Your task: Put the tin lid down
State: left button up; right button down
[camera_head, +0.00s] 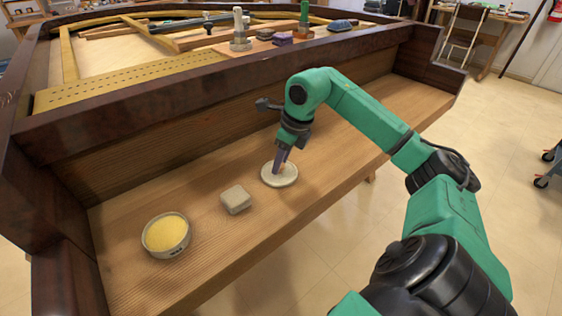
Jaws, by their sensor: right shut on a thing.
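The tin lid (288,178) is a round, pale grey disc with a raised rim. It is at the wooden keybed shelf, right of the small block. My right gripper (279,168) points down onto the lid and is shut on it. I cannot tell whether the lid touches the wood or hangs just above it. The open round tin (166,234), with yellow contents, stands on the shelf at the left. My left gripper is not in view.
A small grey-beige block (235,199) sits between the tin and the lid. The shelf (330,150) is bare behind and right of the lid. A dark wooden wall (200,100) rises behind it; several tools and small items lie beyond. The shelf's front edge drops to the floor.

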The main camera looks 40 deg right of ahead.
aim_at(291, 176)
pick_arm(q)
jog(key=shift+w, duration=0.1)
pick_arm(e)
jog(key=shift+f, duration=0.1)
jog(key=c, duration=0.5)
grip_release()
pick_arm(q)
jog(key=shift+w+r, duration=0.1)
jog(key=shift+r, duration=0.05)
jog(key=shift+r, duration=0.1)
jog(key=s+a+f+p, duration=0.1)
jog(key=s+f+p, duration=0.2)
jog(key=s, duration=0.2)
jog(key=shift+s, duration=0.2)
pick_arm(e)
jog(key=v, duration=1.2)
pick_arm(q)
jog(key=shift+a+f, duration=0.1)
pick_arm(e)
jog(key=shift+w, duration=0.1)
